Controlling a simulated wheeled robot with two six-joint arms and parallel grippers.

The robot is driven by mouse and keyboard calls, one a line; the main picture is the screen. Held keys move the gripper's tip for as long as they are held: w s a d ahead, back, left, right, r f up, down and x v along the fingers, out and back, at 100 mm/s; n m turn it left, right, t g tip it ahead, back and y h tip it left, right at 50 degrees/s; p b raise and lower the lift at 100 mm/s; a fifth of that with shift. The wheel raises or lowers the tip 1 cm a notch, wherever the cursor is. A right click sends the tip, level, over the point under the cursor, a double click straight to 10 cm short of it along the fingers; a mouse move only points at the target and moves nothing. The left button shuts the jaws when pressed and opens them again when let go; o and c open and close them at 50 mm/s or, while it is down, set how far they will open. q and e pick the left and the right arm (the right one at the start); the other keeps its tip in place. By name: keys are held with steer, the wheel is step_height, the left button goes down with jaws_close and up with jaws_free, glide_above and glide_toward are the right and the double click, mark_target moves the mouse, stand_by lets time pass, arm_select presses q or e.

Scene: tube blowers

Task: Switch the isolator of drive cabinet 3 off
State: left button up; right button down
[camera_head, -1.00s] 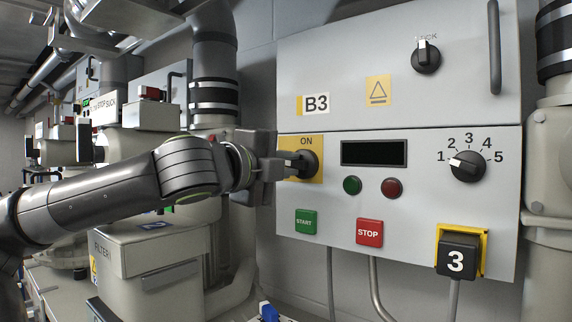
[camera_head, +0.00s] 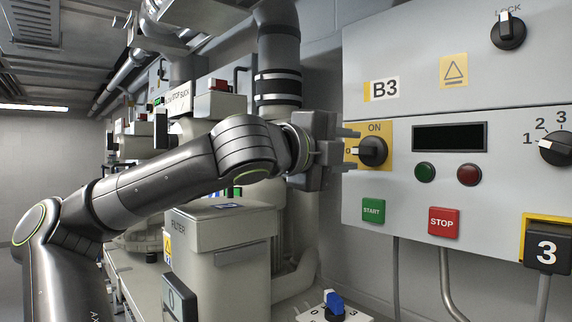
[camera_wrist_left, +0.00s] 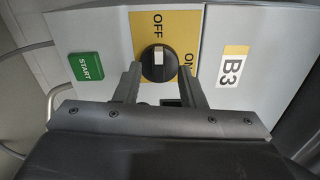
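The isolator of cabinet 3 is a black rotary knob (camera_head: 373,151) on a yellow plate (camera_head: 388,136) at the left of the grey cabinet front. Its white mark points left in the head view. In the left wrist view the knob (camera_wrist_left: 157,64) has its white mark in line with the OFF label above it; ON is to the right. My left gripper (camera_head: 354,149) is just left of the knob in the head view. Its two fingers (camera_wrist_left: 160,86) are spread apart and empty, and the knob shows between and beyond them. My right gripper is out of view.
Below the knob are a green START button (camera_head: 373,211) and a red STOP button (camera_head: 444,222). The cabinet has a B3 label (camera_head: 384,88), a LOCK knob (camera_head: 508,30) and a black number 3 tag (camera_head: 546,250). A filter box (camera_head: 222,238) stands below my left arm.

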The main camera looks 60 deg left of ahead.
arm_select(q)
steer(key=s+d+b, duration=0.1)
steer(key=s+b, duration=0.5)
steer(key=s, duration=0.9)
steer(key=shift+d, duration=0.4)
